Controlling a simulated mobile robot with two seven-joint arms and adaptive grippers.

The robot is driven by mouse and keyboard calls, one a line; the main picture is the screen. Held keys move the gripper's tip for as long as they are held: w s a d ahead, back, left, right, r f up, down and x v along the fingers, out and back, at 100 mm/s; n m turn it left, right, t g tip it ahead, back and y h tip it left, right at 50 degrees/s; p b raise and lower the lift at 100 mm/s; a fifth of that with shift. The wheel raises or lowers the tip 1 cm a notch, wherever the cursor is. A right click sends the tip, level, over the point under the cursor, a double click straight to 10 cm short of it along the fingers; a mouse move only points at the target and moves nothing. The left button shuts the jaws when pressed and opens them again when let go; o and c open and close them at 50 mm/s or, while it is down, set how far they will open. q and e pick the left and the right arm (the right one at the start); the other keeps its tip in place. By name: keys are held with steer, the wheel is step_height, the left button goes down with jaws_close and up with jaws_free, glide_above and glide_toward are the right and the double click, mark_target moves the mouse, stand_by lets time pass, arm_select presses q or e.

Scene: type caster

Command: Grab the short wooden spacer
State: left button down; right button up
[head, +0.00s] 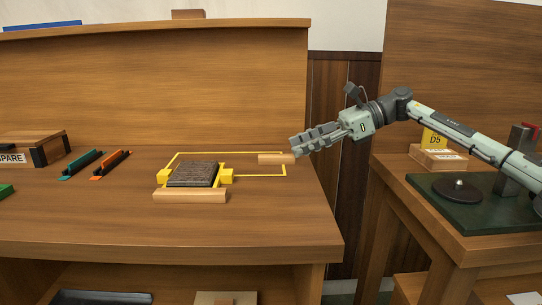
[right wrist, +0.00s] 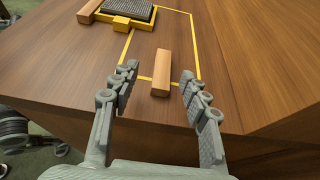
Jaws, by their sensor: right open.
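The short wooden spacer (head: 275,158) is a light wooden block lying near the right end of the workbench, across the yellow outline. In the right wrist view the spacer (right wrist: 161,75) lies lengthwise between the two finger lines, with a gap on each side. My right gripper (head: 297,146) comes in from the right and is beside the spacer's right end in the head view. Its fingers (right wrist: 158,71) are spread and hold nothing. I cannot tell the exact height above the bench. My left gripper is not in view.
A longer wooden bar (head: 190,196) lies before a dark ribbed block (head: 194,174) with yellow holders. Orange (head: 111,164) and teal-ended (head: 81,164) tools and a SPARE box (head: 30,148) are left. A gap separates this bench from the right table (head: 440,228).

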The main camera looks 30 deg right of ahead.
mark_target(272, 155)
steer(key=p+x, duration=0.1)
steer(key=x, duration=0.3)
steer(key=shift+w+a+f, duration=0.15)
steer(key=shift+w+f, duration=0.15)
steer(key=shift+w, duration=0.05)
steer(key=shift+w+a+f, duration=0.25)
steer(key=shift+w+a, duration=0.05)
steer(key=shift+a, duration=0.1)
steer(key=c, duration=1)
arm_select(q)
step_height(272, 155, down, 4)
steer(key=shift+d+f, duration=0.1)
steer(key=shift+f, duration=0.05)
